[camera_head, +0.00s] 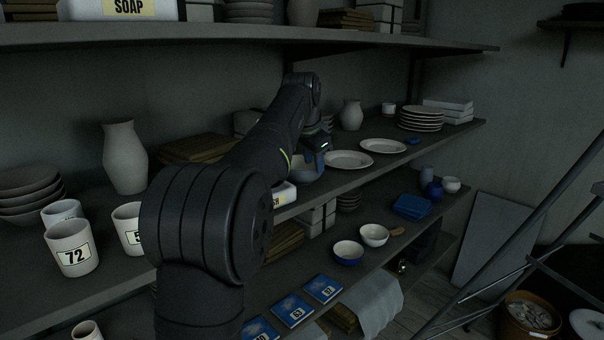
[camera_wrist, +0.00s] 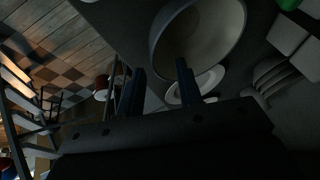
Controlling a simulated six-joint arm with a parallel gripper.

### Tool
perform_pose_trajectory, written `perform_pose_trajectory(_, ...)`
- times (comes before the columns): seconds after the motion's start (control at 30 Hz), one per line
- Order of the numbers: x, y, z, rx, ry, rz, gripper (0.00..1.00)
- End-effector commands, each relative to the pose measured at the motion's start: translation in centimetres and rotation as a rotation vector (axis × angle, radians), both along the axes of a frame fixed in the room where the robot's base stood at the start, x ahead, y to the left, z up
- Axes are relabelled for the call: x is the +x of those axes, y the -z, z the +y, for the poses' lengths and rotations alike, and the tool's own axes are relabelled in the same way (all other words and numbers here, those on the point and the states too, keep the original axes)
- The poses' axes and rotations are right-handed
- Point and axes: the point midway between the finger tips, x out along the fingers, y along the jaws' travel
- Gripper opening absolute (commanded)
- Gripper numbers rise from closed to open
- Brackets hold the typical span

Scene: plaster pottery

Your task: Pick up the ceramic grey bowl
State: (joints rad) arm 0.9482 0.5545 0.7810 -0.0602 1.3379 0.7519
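A grey bowl (camera_wrist: 205,30) fills the top middle of the wrist view, close to the camera, with its pale inside showing. In the head view the bowl (camera_head: 303,177) is on the middle shelf, partly hidden by my arm and gripper. My gripper (camera_wrist: 161,68) is open, with its two fingers apart. In the wrist view one finger overlaps the bowl's inside and the other lies outside its left rim. I cannot tell whether either finger touches the bowl. In the head view my gripper (camera_head: 318,160) is right at the bowl.
Two white plates (camera_head: 347,160) lie right of the bowl, with a plate stack (camera_head: 421,119) and a small vase (camera_head: 351,115) farther along. The upper shelf (camera_head: 240,33) hangs over the arm.

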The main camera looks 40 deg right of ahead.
Motion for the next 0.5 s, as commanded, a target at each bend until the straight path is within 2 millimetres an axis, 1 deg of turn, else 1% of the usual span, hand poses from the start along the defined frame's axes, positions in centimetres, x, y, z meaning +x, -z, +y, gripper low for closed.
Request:
perform_pose_trajectory(0.03,0.0,0.9,-0.3,0.003,0.000,0.003,0.33)
perform_pose_trajectory(0.1,0.0,2.0,-0.6,0.004,0.000,0.002,0.33)
perform_pose_trajectory(0.2,0.3,3.0,-1.2,0.001,0.000,0.001,0.33)
perform_pose_trajectory(0.3,0.4,3.6,-1.4,-0.001,0.000,0.000,0.33)
perform_pose_trajectory(0.5,0.5,3.6,-1.4,-0.002,0.000,-0.001,0.33)
